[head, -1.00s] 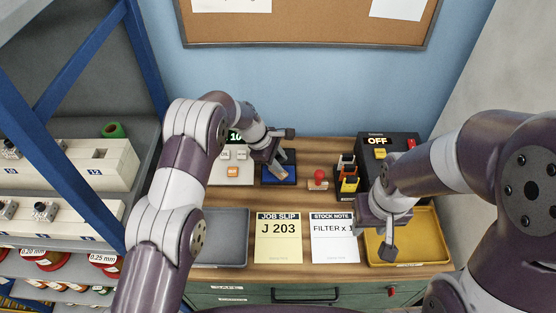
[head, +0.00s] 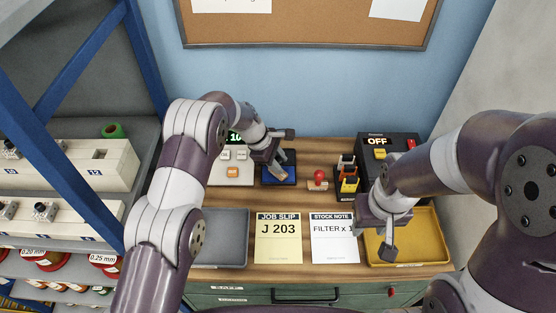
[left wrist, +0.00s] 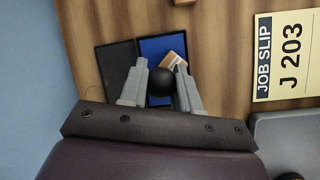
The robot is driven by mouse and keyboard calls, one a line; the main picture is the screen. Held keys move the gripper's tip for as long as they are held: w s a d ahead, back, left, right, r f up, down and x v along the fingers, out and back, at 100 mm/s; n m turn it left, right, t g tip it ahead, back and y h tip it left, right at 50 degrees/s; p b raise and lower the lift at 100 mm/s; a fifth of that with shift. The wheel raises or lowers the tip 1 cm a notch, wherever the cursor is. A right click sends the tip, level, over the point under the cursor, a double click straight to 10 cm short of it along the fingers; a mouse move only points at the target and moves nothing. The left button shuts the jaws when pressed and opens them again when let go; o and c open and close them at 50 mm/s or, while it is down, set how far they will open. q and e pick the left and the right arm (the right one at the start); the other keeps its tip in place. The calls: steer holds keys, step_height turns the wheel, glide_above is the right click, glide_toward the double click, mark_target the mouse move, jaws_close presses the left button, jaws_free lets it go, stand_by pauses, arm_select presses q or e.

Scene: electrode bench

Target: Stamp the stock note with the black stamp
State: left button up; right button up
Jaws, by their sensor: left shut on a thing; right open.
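My left gripper (head: 274,165) is shut on the black stamp, over the blue ink pad (head: 289,180) at the back of the bench. In the left wrist view the stamp's round black knob (left wrist: 161,82) sits between the fingers, and a wooden part (left wrist: 174,47) shows over the blue pad. I cannot tell whether the stamp touches the pad. The white stock note (head: 335,240) lies flat at the front, reading "FILTER x 1"; no mark is visible on it. My right gripper (head: 388,240) is open above the yellow tray.
A red-knobbed stamp (head: 318,179) stands right of the pad. The yellow job slip (head: 278,240) lies left of the note, beside a grey tray (head: 226,240). The yellow tray (head: 430,235) is at right. A black holder (head: 348,180) and a box reading "OFF" (head: 398,143) stand behind.

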arm_select(q)
step_height(320, 180, up, 7)
steer(key=p, duration=0.4)
steer(key=shift+w, duration=0.1)
steer(key=shift+f, duration=0.1)
steer(key=shift+d, duration=0.1)
